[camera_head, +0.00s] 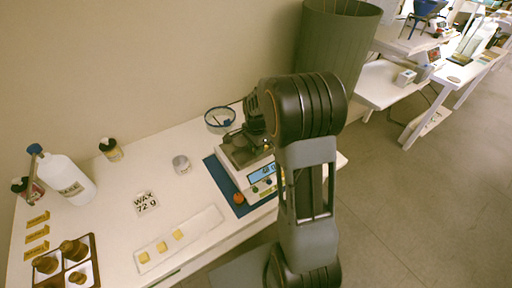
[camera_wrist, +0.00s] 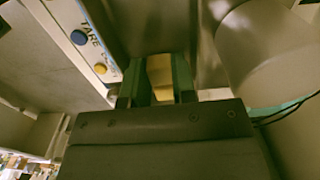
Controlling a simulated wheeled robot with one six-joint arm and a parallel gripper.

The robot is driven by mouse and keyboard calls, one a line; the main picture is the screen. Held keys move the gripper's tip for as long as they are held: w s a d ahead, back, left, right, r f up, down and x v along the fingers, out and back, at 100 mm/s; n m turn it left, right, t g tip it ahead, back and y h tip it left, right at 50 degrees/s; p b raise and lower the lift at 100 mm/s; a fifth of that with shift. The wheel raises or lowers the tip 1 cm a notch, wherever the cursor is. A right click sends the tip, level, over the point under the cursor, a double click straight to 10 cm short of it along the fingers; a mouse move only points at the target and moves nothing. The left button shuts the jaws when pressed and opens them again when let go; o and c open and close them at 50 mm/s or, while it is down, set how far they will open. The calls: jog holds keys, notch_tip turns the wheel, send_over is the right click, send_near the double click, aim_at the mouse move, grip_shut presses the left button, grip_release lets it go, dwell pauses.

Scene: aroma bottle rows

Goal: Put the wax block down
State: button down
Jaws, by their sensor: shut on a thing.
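My gripper (camera_wrist: 160,85) is shut on a yellow wax block (camera_wrist: 160,72), which shows between the two teal fingers in the wrist view. In the head view my arm reaches over the white scale (camera_head: 264,187), and the held block is hidden there. The scale's metal pan (camera_wrist: 135,25) lies close beyond the block in the wrist view; I cannot tell whether they touch. A card (camera_head: 146,203) reads "WAX 72 g".
The scale stands on a blue mat (camera_head: 222,181). A rounded metallic object (camera_wrist: 265,45) is close on the right in the wrist view. A glass dish (camera_head: 219,119), a small tin (camera_head: 181,164), a large white bottle (camera_head: 67,180) and a brown compartment tray (camera_head: 94,255) stand on the table.

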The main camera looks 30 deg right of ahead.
jog(key=c, duration=1.2)
grip_release()
jog(key=shift+f, duration=0.15)
notch_tip(320, 180, up, 11)
jog(key=s+a+n+t, duration=0.1)
jog(key=s+a+n, duration=0.2)
jog(key=s+n, duration=0.2)
jog(key=s+a+r+n+t, duration=0.1)
jog(key=s+a+n, duration=0.2)
jog(key=s+n, duration=0.2)
jog(key=s+a+n+t+p, duration=0.1)
jog(key=s+a+n, duration=0.2)
jog(key=s+n, duration=0.3)
jog(key=shift+a+r, duration=0.35)
